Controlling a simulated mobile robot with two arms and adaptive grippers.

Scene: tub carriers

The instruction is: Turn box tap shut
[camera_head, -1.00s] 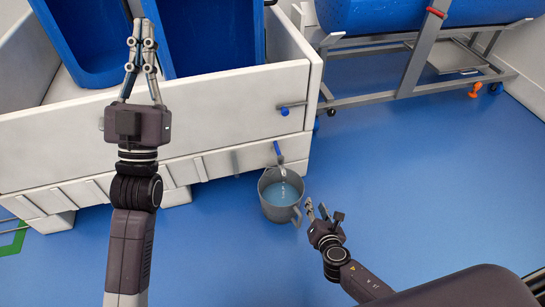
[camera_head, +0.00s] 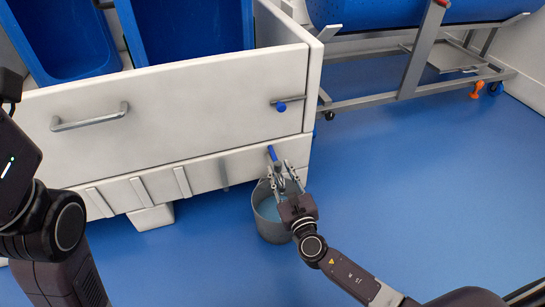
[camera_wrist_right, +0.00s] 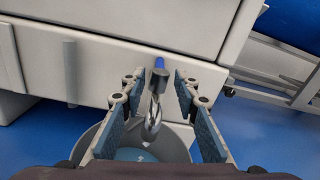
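The box tap (camera_head: 272,155) sits low on the white box's front near its right corner. It has a blue handle (camera_wrist_right: 159,64) and a metal body, and a shiny clear streak that looks like water hangs below it. A grey bucket (camera_head: 268,232) with bluish water stands on the floor under it. My right gripper (camera_head: 281,172) is open above the bucket. In the right wrist view its fingers (camera_wrist_right: 157,85) stand on either side of the tap, with gaps visible. My left gripper (camera_head: 10,150) is cut off at the left edge, its fingertips hidden.
The white box (camera_head: 190,105) holds blue tubs (camera_head: 185,30). A grey handle (camera_head: 90,120) and a second blue-ended fitting (camera_head: 283,106) stick out of its front. A metal trolley (camera_head: 410,75) carries a blue tub at the back right. The blue floor to the right is clear.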

